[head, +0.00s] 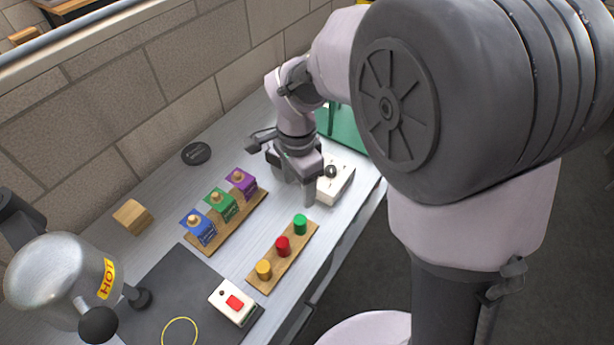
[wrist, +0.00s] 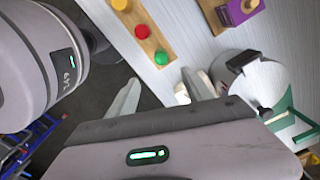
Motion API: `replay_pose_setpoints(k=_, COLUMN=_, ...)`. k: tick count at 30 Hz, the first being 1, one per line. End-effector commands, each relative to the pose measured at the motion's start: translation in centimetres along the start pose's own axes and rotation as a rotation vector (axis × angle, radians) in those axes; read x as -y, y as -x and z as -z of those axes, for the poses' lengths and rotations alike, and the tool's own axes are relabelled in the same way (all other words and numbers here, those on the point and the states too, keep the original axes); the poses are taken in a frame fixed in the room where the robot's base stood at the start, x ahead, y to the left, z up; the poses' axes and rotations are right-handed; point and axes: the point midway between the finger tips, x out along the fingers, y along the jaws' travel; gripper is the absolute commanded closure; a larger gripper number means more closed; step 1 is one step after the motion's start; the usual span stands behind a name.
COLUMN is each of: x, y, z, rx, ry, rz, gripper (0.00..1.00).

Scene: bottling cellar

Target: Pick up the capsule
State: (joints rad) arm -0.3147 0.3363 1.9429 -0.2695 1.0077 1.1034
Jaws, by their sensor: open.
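Three small capsule-like cylinders stand in a row on a wooden strip (head: 289,262): green (head: 300,224), red (head: 282,246) and yellow (head: 264,269). In the wrist view the green one (wrist: 161,58) lies just beyond my fingertips, with the red one (wrist: 142,32) and yellow one (wrist: 119,5) farther off. I cannot tell which one the task means. My gripper (wrist: 160,85) is open and empty of these cylinders. In the head view my gripper (head: 303,192) hangs above the bench, just behind the green cylinder and apart from it.
Blue, green and purple boxes with knobs (head: 222,205) stand on another wooden strip at left. A white box (head: 338,178) is close beside my gripper. A dark mat (head: 165,290), a red-button box (head: 233,302), a wooden block (head: 133,216) and a HOT metal vessel (head: 60,280) are nearer left.

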Motion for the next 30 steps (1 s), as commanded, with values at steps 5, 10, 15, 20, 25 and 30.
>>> replay_pose_setpoints(k=5, x=-0.1, y=-6.2, z=0.0, rx=0.001, ry=0.001, rz=-0.004, gripper=0.41)
replay_pose_setpoints(k=10, x=-0.1, y=-9.9, z=0.1, rx=0.001, ry=0.002, rz=-0.002, gripper=0.41)
replay_pose_setpoints(k=15, x=0.0, y=-11.3, z=0.1, rx=0.000, ry=0.001, rz=-0.001, gripper=0.41)
replay_pose_setpoints(k=20, x=0.5, y=-14.3, z=0.6, rx=0.000, ry=0.002, rz=-0.002, gripper=0.41)
replay_pose_setpoints(k=25, x=0.5, y=-16.1, z=0.6, rx=0.000, ry=0.002, rz=0.000, gripper=0.41)
replay_pose_setpoints(k=30, x=0.5, y=-15.8, z=0.6, rx=0.000, ry=0.002, rz=0.000, gripper=0.48)
